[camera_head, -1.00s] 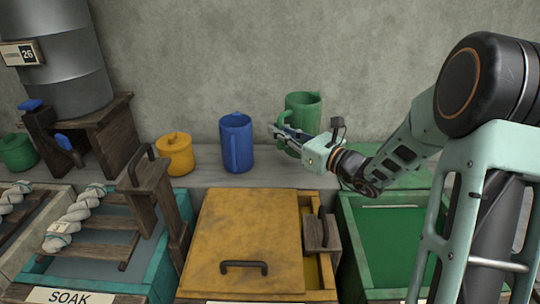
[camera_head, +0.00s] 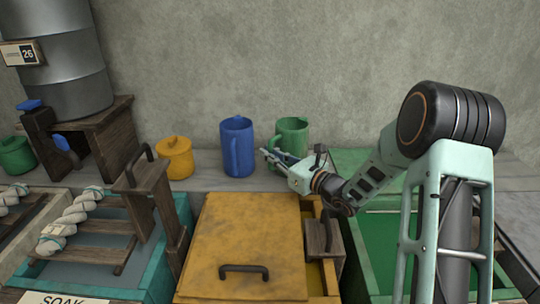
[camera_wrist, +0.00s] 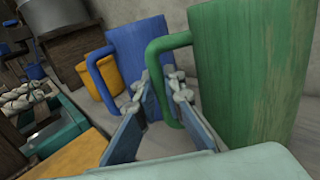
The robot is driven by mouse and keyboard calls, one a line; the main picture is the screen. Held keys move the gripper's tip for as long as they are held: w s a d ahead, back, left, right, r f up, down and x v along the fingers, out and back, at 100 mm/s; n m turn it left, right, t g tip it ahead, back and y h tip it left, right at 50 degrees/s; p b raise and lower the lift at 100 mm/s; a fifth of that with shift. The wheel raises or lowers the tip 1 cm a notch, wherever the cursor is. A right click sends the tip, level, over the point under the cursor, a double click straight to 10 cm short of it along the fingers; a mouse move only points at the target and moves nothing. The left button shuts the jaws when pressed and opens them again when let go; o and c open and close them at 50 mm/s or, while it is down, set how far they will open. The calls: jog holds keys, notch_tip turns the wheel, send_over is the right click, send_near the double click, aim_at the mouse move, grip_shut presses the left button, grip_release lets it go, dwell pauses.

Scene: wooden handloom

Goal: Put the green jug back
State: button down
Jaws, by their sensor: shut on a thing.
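The green jug (camera_head: 292,133) is upright at the back ledge, just right of the blue jug (camera_head: 237,143). My gripper (camera_head: 274,158) is shut on the green jug's handle, reaching in from the right. In the wrist view the handle (camera_wrist: 153,62) of the green jug (camera_wrist: 243,75) passes between my fingertips (camera_wrist: 163,90), with the blue jug (camera_wrist: 135,50) close behind on the left. My gripper hides the green jug's lower part in the head view, so I cannot tell whether its base touches the ledge.
A yellow lidded pot (camera_head: 175,158) stands left of the blue jug on the ledge (camera_head: 206,172). The yellow-lidded vat (camera_head: 245,235) and the green vat (camera_head: 385,240) lie in front. The ledge is clear at far right. A wall stands behind.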

jog(key=shift+r, duration=0.1)
jog(key=c, duration=2)
grip_release()
jog(key=shift+f, duration=0.2)
jog(key=shift+r, duration=0.1)
jog(key=shift+s+d, duration=0.15)
jog(key=shift+d, duration=0.05)
jog(key=p+v, duration=0.1)
jog(key=v, duration=1)
jog(key=shift+s+d+r+p, duration=0.1)
jog(key=shift+s+d+p, duration=0.1)
jog(key=shift+p, duration=0.2)
jog(key=shift+a, duration=0.1)
